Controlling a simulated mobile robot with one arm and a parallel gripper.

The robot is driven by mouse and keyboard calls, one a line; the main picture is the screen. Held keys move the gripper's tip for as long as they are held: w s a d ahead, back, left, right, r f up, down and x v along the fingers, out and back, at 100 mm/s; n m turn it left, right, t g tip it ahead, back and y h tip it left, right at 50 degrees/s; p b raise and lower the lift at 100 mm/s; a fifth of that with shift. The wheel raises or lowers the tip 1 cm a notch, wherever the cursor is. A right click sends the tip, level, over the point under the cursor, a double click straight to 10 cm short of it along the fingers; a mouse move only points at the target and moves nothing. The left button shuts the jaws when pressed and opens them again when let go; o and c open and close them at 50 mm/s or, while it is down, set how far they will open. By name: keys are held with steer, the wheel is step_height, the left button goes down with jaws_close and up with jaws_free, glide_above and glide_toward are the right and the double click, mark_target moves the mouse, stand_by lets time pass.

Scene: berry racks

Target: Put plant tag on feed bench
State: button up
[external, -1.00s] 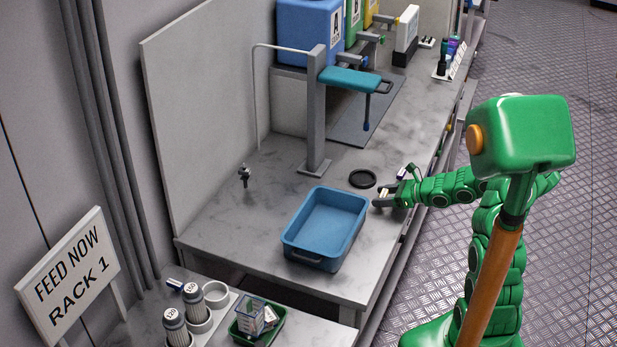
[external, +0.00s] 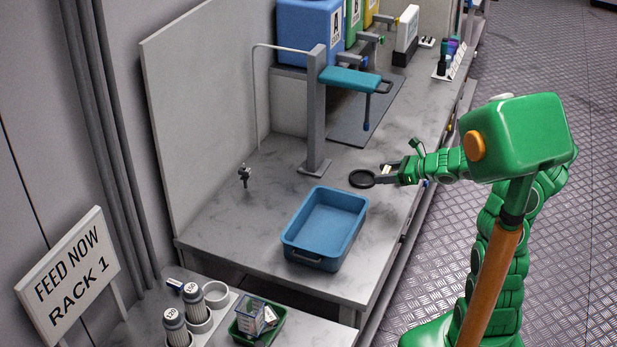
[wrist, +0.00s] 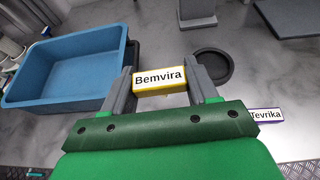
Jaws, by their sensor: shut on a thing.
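The plant tag (wrist: 160,80) is a small block with a white face reading "Bemvira" and yellow edges. My gripper (wrist: 163,78) is shut on it, with one grey finger at each end. In the external view my gripper (external: 384,174) is over the near right edge area of the feed bench (external: 255,218), by the black round dish. The tag is small there and partly hidden by the fingers. I cannot tell whether the tag touches the bench top.
A blue tub (external: 325,226) stands on the bench, left of my gripper. The black dish (external: 362,178) lies beside the fingers. A second tag reading "Tevrika" (wrist: 266,115) shows at right in the wrist view. A grey post (external: 316,120) stands behind. Bare bench lies around the dish.

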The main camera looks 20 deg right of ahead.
steer(key=shift+r, duration=0.1)
steer(key=shift+s+a+r, duration=0.1)
steer(key=shift+s+r, duration=0.05)
steer(key=shift+s, duration=0.05)
steer(key=s+a+n+g+y, duration=0.1)
steer(key=s, duration=0.2)
steer(key=s+a+r+n+g, duration=0.1)
steer(key=s, duration=0.2)
steer(key=s+a+r+n+g+y, duration=0.1)
steer(key=s+n+g, duration=0.1)
steer(key=s, duration=0.1)
steer(key=shift+r+y, duration=0.2)
steer(key=shift+y, duration=0.1)
steer(key=s+a+n+g+y, duration=0.1)
steer(key=s+n+g, duration=0.4)
steer(key=s, duration=1)
glide_above(381, 229)
steer(key=shift+s+f, duration=0.15)
steer(key=shift+f, duration=4.3)
steer(key=shift+w+f, duration=0.2)
steer(key=shift+f, duration=1.65)
steer(key=shift+f, duration=0.15)
